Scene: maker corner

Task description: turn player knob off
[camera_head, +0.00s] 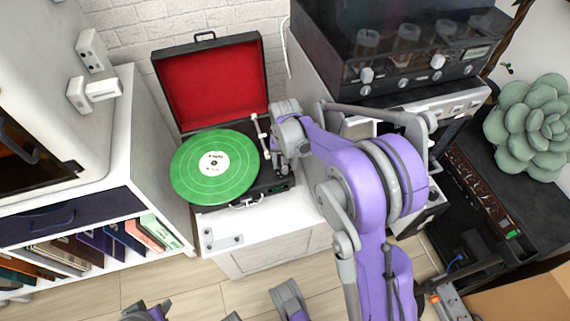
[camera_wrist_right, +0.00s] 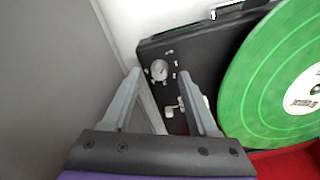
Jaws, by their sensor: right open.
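The record player (camera_head: 286,185) stands open on a white cabinet, with a red-lined lid (camera_head: 212,82) and a green record (camera_head: 214,167). In the right wrist view, its black deck (camera_wrist_right: 205,48) carries a small round silver knob (camera_wrist_right: 160,69) with pale marks around it. My right gripper (camera_head: 279,160) is over the deck's right side. In the wrist view, the open right gripper (camera_wrist_right: 160,78) has its fingertips on either side of the knob, with nothing held; contact cannot be told. The knob is not clear in the head view.
The white tonearm (camera_head: 259,135) is close to my right gripper. A white shelf unit (camera_head: 125,130) is on the left. A green succulent (camera_head: 530,125) is at far right.

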